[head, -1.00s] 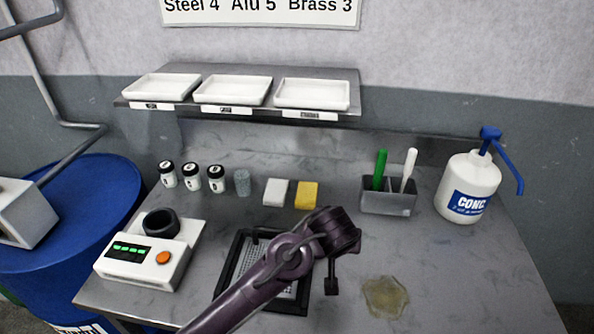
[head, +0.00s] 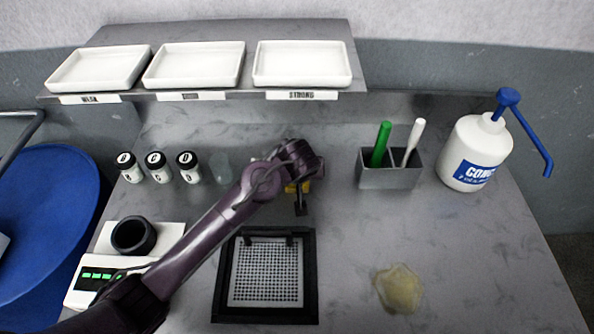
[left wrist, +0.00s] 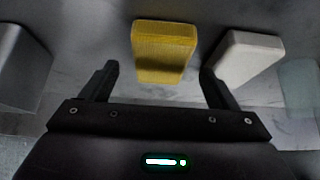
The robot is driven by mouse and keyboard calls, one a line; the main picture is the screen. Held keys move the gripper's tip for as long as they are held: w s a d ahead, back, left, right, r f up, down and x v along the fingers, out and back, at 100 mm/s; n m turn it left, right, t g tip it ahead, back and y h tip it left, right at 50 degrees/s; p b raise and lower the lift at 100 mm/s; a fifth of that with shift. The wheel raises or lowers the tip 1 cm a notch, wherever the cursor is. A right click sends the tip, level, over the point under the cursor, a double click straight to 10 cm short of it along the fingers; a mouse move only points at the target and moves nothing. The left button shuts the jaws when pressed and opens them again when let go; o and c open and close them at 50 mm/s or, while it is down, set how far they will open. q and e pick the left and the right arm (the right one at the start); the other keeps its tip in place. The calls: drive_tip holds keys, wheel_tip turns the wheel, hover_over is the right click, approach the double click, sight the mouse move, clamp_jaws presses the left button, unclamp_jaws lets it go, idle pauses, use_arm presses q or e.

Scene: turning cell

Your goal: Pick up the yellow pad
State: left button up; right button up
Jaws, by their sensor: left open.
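The yellow pad (left wrist: 163,52) lies on the bench in the left wrist view, just beyond and between the two fingers of my left gripper (left wrist: 158,82). The gripper is open and the space between its fingers looks empty. In the head view my left gripper (head: 300,205) is over the pad, and only a small yellow part of the pad (head: 291,187) shows beneath it. My right gripper is not in view.
A grey holder (head: 389,178) with a green and a white tool stands right of my gripper. Several small jars (head: 157,167) stand at left. A black-framed grid (head: 265,312) lies in front. A pump bottle (head: 473,152) and a yellowish puddle (head: 398,289) are at right.

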use_arm(q)
drive_tip(key=shift+w+f, duration=0.45)
drive_tip(key=shift+f, duration=0.05)
drive_tip(key=shift+w+f, duration=0.25)
drive_tip(key=shift+f, duration=0.2)
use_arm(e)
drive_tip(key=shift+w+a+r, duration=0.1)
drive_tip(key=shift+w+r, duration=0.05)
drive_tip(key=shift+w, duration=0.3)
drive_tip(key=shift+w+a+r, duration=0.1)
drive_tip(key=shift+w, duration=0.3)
use_arm(q)
drive_tip(key=c, duration=1.1)
drive_tip(key=shift+o, duration=0.2)
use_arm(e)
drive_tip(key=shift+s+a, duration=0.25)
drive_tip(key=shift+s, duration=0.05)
use_arm(q)
drive_tip(key=shift+r, duration=0.1)
